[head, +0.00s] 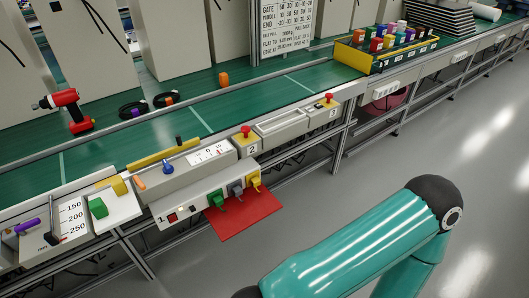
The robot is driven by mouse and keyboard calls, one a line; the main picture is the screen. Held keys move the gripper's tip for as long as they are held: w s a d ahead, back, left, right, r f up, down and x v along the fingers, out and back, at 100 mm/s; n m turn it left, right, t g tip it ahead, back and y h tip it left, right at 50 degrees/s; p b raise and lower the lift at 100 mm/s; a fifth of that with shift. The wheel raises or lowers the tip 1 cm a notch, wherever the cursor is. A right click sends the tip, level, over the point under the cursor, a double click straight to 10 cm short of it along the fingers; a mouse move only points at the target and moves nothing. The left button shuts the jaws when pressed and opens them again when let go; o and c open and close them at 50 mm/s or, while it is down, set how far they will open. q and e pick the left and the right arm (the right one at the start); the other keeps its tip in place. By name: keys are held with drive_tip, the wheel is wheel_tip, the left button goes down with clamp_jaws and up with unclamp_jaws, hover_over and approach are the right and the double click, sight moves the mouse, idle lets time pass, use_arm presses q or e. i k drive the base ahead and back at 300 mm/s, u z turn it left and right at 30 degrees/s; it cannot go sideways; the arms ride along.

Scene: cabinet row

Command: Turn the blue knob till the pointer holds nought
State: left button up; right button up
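The blue knob (168,169) stands on a grey sloped box (185,178) at the bench's front edge, left of the middle in the head view. A white scale plate (208,153) with small dark marks lies to its right on the same box. The pointer's exact reading is too small to make out. A teal arm of mine crosses the lower right, well away from the knob. Neither of my grippers is in view, and nothing is seen touching the knob.
Several coloured plugs hang at the box (205,198) below, over a red flap (245,215). A yellow bar (163,152) lies behind the knob. Red buttons (246,131) stand further right. A red drill (68,108) is on the green bench top. The floor in front is clear.

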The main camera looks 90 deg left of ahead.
sight(168, 169)
drive_tip(key=z, duration=0.25)
drive_tip(key=i, duration=0.65)
drive_tip(key=u, duration=2.2)
drive_tip(key=i, duration=0.3)
drive_tip(key=u, duration=3.15)
drive_tip(key=i, duration=1.1)
drive_tip(key=z, duration=0.65)
